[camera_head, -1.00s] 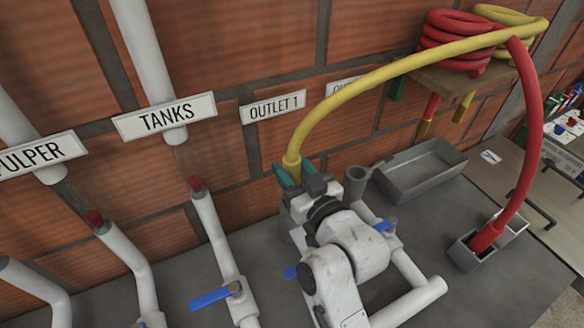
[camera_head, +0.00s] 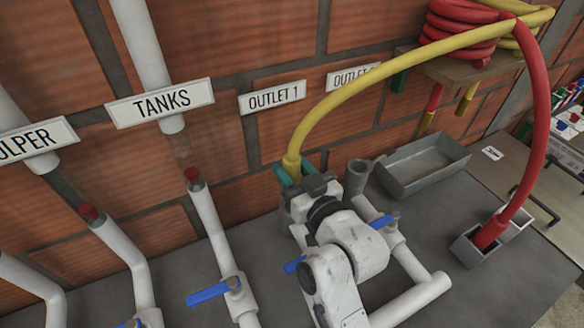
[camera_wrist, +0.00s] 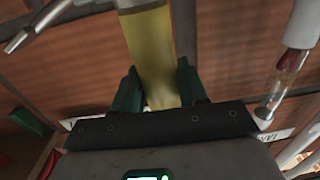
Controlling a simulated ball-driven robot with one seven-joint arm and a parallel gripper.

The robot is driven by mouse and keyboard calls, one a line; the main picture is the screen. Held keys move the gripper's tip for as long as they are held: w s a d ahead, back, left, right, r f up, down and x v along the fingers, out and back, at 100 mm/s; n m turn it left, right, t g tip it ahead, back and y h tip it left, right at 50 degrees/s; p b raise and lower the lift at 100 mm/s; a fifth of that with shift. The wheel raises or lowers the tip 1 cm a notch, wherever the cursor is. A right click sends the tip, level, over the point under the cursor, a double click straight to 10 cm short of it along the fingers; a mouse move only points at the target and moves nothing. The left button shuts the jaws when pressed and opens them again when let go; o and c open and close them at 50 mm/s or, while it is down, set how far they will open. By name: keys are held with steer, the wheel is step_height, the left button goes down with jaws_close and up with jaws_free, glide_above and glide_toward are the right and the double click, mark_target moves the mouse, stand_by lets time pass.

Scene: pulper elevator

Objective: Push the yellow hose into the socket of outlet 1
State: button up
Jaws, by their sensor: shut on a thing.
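The yellow hose (camera_head: 372,78) arcs from the coils on the shelf down to my gripper (camera_head: 296,178). My gripper is shut on the hose near its end, with green fingers on either side, and stands below the OUTLET 1 sign (camera_head: 273,97). In the wrist view the yellow hose (camera_wrist: 152,55) runs between the two green fingers (camera_wrist: 155,88), with a pale grey end piece (camera_wrist: 140,4) at the top edge. The outlet 1 socket is not clearly seen; my arm covers that area in the head view. I cannot tell whether the hose end touches it.
A red hose (camera_head: 540,110) curves down into a grey box (camera_head: 468,250). White pipes with blue valve handles (camera_head: 208,293) rise at the left. The TANKS sign (camera_head: 160,104) hangs on the wall.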

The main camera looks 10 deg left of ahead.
mark_target(292, 159)
steer(key=o, duration=1.3)
steer(key=shift+c, duration=0.2)
steer(key=shift+r, duration=0.4)
step_height(292, 159, up, 3)
steer(key=shift+f, duration=0.2)
steer(key=s+d+r+b, duration=0.1)
steer(key=s+d+r, duration=0.3)
steer(key=s+r, duration=0.5)
steer(key=s, duration=0.4)
steer(key=shift+s+r, duration=0.25)
